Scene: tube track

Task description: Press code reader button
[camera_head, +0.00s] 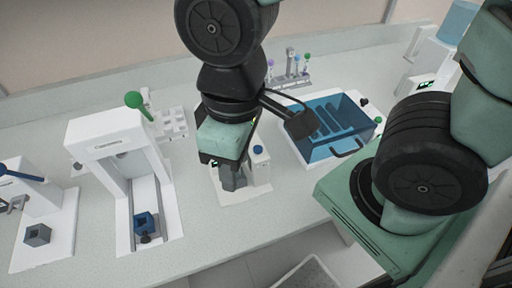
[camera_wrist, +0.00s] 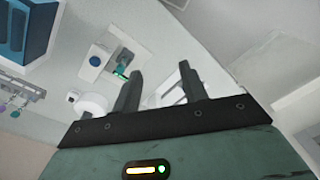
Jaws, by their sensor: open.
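The code reader (camera_head: 262,172) is a small white device on the bench with a round blue button (camera_head: 258,149) on top. In the head view my gripper (camera_head: 234,180) hangs in front of it, pointing down, and hides much of it. In the wrist view the code reader (camera_wrist: 103,53) stands to the left of my fingers, with the blue button (camera_wrist: 95,61) and a small green display in sight. My gripper (camera_wrist: 161,71) is open, its two dark fingers apart with nothing between them. The fingers appear clear of the button.
A blue tray (camera_head: 348,149) with a handle stands right of the reader, with a tube rack (camera_head: 287,79) behind it. A tall white machine (camera_head: 105,137) with a green-knobbed lever is on the left. Another white device (camera_head: 38,200) is at the far left. The bench's front edge is close.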

